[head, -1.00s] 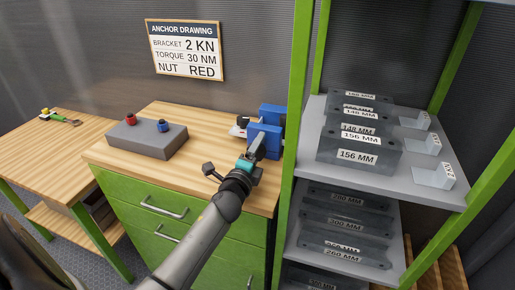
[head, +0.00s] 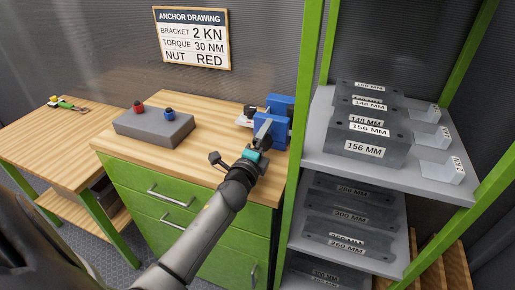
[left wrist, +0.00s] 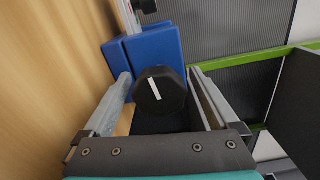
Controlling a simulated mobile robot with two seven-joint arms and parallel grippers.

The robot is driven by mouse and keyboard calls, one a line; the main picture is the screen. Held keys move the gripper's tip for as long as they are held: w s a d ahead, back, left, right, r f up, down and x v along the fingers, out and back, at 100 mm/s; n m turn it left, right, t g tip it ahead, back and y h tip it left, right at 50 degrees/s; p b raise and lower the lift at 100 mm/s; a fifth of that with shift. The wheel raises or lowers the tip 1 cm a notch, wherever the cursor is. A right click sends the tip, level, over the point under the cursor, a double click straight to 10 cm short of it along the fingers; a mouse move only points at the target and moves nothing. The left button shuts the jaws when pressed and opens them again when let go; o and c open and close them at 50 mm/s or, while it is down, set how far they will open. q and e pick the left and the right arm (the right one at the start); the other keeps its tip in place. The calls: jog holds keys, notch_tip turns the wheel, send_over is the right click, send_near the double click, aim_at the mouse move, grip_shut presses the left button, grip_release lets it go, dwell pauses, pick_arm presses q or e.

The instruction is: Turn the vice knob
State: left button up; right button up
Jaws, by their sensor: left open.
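The blue vice (head: 279,103) sits at the right end of the wooden workbench, by the green shelf post. Its blue jaws also show in the left wrist view (left wrist: 155,47). The black vice knob (left wrist: 172,97) has a white stripe on its face. My left gripper (left wrist: 160,76) is open, with one finger on each side of the knob. A gap shows between the knob and each finger. In the head view, my left gripper (head: 262,131) is in front of the vice and hides the knob. My right gripper is not in view.
A grey block (head: 154,127) with a red and a blue nut stands left on the workbench (head: 215,140). A shelf unit (head: 311,127) with labelled dark blocks (head: 366,145) stands close to the right. Bare bench top lies left of the vice.

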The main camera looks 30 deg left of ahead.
pick_arm(q)
jog(key=v, duration=1.3)
jog(key=shift+s+p, duration=0.2)
jog(key=shift+p, duration=0.1)
jog(key=shift+v, duration=0.8)
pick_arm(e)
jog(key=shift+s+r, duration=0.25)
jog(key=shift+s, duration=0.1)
